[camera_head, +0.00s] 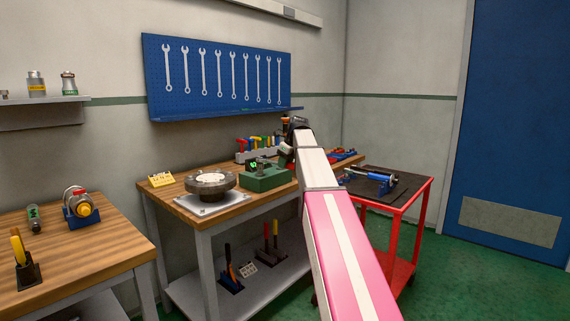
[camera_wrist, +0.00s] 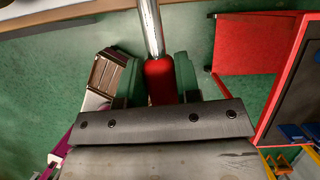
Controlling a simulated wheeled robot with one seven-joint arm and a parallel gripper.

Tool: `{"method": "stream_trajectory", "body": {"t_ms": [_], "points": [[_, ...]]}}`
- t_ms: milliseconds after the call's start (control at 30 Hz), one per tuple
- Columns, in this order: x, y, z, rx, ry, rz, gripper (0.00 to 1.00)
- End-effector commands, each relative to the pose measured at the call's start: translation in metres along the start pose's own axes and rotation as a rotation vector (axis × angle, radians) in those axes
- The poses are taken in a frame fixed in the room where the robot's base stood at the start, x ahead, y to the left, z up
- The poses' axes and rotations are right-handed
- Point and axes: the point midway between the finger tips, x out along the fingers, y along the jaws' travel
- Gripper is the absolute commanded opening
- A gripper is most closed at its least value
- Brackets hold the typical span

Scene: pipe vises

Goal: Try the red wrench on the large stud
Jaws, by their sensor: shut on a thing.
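In the wrist view my gripper (camera_wrist: 159,82) is shut, with its two green fingers on either side of the red handle of the red wrench (camera_wrist: 160,82). A shiny metal shaft runs from the handle past the top of the picture, so the wrench's far end is out of view. In the head view my arm reaches out over the right end of the middle bench, and the fingers and wrench cannot be made out there. A green block fixture (camera_head: 266,179) and a round grey flange (camera_head: 210,184) stand on that bench. I cannot tell which part is the large stud.
A rack of tools with coloured handles (camera_head: 262,146) stands at the back of the middle bench (camera_head: 188,205). A yellow sign (camera_head: 161,180) is at its left. A red cart (camera_head: 413,206) with a dark top and blue tool (camera_head: 372,181) stands right. Green floor is free beyond it.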

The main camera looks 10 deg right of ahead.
Motion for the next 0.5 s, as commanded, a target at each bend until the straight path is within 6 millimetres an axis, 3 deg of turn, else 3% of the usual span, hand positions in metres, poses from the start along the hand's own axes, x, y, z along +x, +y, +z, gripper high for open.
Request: {"method": "stream_trajectory", "body": {"t_ms": [500], "points": [[0.0047,0.0,-0.0018,0.0,-0.001,0.0,0.0]]}}
